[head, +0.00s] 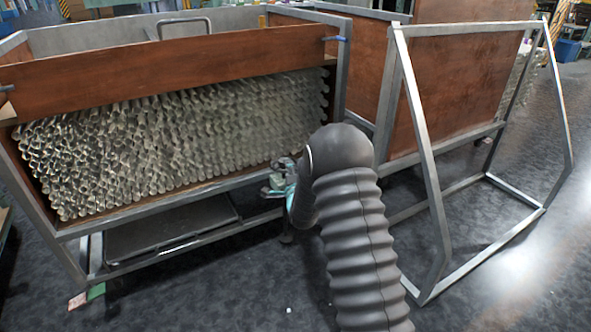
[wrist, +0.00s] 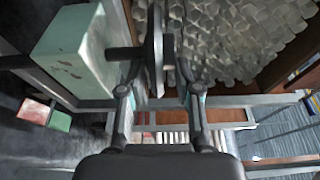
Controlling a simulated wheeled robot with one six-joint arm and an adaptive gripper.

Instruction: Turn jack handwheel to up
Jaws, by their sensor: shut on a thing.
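The jack is a worn pale-green box (wrist: 80,52) with a dark shaft on its right side in the wrist view. The dark handwheel (wrist: 154,50) sits on that shaft and shows nearly edge-on. My gripper (wrist: 158,85) has one finger on each side of the handwheel and is shut on it. I cannot tell the wheel's turn angle.
The metal-framed crate (head: 180,48) with a brown panel holds stacked glass tubes (head: 170,140). A grey tray (head: 170,235) sits beneath it. An open steel frame (head: 425,180) stands at right, close to my arm. The dark floor (head: 230,295) in front is mostly clear.

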